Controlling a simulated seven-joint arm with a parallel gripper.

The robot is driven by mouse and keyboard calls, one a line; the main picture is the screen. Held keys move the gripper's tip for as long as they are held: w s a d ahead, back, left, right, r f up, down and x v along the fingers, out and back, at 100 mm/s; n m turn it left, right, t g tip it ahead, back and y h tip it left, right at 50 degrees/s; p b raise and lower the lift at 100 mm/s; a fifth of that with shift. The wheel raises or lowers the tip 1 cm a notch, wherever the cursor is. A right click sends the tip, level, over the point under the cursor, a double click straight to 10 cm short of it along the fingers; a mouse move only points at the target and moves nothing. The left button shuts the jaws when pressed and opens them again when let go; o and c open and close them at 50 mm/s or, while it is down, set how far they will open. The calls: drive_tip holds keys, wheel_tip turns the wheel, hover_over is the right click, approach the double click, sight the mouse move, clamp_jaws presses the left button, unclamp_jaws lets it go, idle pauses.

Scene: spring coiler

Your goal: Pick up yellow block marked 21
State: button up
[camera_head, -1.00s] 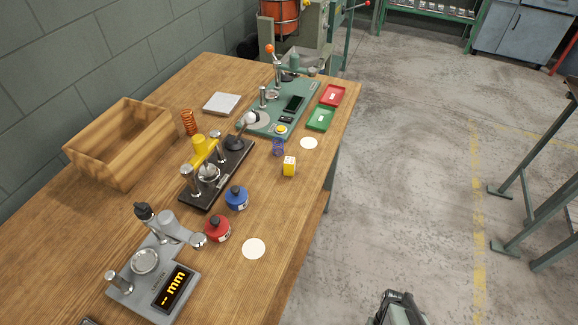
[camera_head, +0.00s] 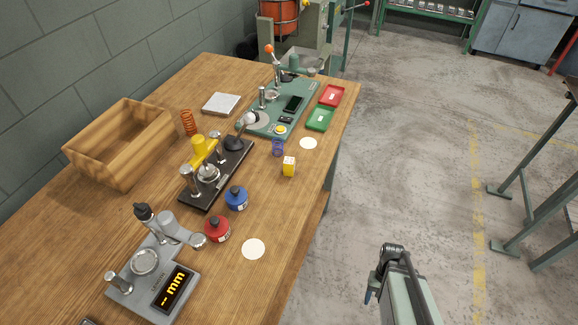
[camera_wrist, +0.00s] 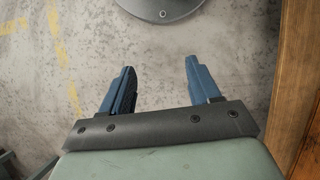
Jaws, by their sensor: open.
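A small yellow block (camera_head: 289,169) with a pale marked top stands on the wooden table near its right edge; the marking is too small to read. My gripper (camera_wrist: 160,85) shows in the wrist view with its two blue fingers apart and nothing between them, over the concrete floor. In the head view my arm (camera_head: 402,285) is at the bottom, off the table's right side. The block is not in the wrist view.
A blue spring (camera_head: 278,148) stands just behind the block, and a white disc (camera_head: 308,143) lies behind it to the right. Blue (camera_head: 236,198) and red (camera_head: 217,229) round containers stand to the front left. The table's edge (camera_wrist: 297,100) shows at right in the wrist view.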

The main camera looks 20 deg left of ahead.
drive_tip(key=w+a+r+t, duration=0.2)
drive_tip(key=w+a+r, duration=0.3)
drive_tip(key=w+r, duration=0.5)
drive_tip(key=w+a+r+t, duration=0.1)
drive_tip(key=w+a+r, duration=0.45)
drive_tip(key=r, duration=0.35)
drive_tip(key=w+a+r+n+t, duration=0.1)
drive_tip(key=w+a+r+t, duration=0.1)
drive_tip(key=w+a+r, duration=0.5)
drive_tip(key=w+a+r+t, duration=0.15)
drive_tip(key=w+r, duration=0.25)
drive_tip(key=r, duration=0.7)
wheel_tip(320, 180, up, 19)
drive_tip(key=g+y, duration=0.1)
drive_tip(key=g, duration=0.1)
hover_over(289, 160)
drive_tip(key=shift+n, duration=0.3)
wheel_tip(289, 160, down, 9)
drive_tip(key=shift+a+r, duration=0.1)
drive_tip(key=shift+f, duration=2.65)
drive_tip(key=c, duration=1)
